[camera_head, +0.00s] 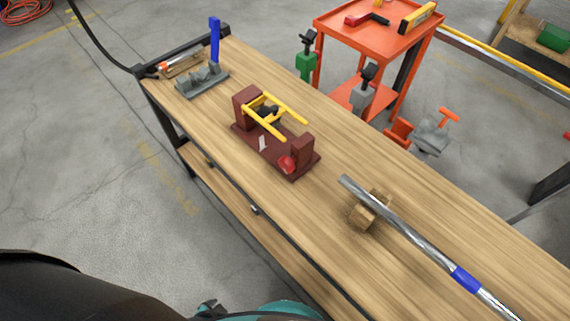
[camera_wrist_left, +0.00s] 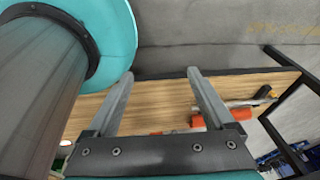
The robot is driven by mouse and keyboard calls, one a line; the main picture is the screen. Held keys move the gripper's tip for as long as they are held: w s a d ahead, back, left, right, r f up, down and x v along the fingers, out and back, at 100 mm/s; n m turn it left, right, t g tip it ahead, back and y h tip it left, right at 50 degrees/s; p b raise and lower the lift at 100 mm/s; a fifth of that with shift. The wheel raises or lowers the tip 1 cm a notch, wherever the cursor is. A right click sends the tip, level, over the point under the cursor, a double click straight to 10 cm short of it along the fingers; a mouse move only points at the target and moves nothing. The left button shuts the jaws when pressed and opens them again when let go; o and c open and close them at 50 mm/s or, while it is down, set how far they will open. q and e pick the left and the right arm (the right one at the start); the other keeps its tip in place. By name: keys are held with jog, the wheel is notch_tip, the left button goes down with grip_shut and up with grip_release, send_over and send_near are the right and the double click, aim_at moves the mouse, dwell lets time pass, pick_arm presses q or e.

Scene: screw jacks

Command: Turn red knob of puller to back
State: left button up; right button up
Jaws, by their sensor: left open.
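The puller (camera_head: 268,157) is a dark red base with two upright blocks and a yellow frame, standing on the wooden bench. Its red knob (camera_head: 288,163) is on the near right block, facing the bench's front edge. A white arrow-like mark (camera_head: 263,143) shows on the base's front. My left gripper (camera_wrist_left: 160,73) is open and empty in the left wrist view, its two fingers apart with bench top behind them. Its fingers do not show in the head view, where only a teal arm part is at the bottom edge. My right gripper is not seen.
A long metal bar with blue tape (camera_head: 410,237) rests on a wooden block (camera_head: 368,212) right of the puller. A grey fixture with a blue handle (camera_head: 203,80) stands to the left. An orange cart (camera_head: 340,92) is behind the bench (camera_head: 330,240). Bench top before the knob is clear.

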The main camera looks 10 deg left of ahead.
pick_arm(q)
jog(key=w+a+r+m+t+b, duration=0.1)
jog(key=w+r+m+t+b, duration=0.15)
jog(key=w+m, duration=0.4)
jog(key=m+t+h+b, duration=0.8)
jog(key=m+t+h, duration=0.15)
jog(key=m, duration=2.25)
send_near(283, 167)
jog(key=shift+h, duration=0.25)
jog(key=x, duration=0.8)
jog(key=shift+w+d+r, duration=0.1)
jog(key=shift+w, duration=0.2)
jog(key=shift+w+d, duration=0.35)
jog(key=shift+w, duration=0.1)
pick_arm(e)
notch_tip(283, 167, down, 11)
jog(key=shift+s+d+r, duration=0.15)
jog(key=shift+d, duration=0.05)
pick_arm(q)
jog(key=shift+c, duration=0.4)
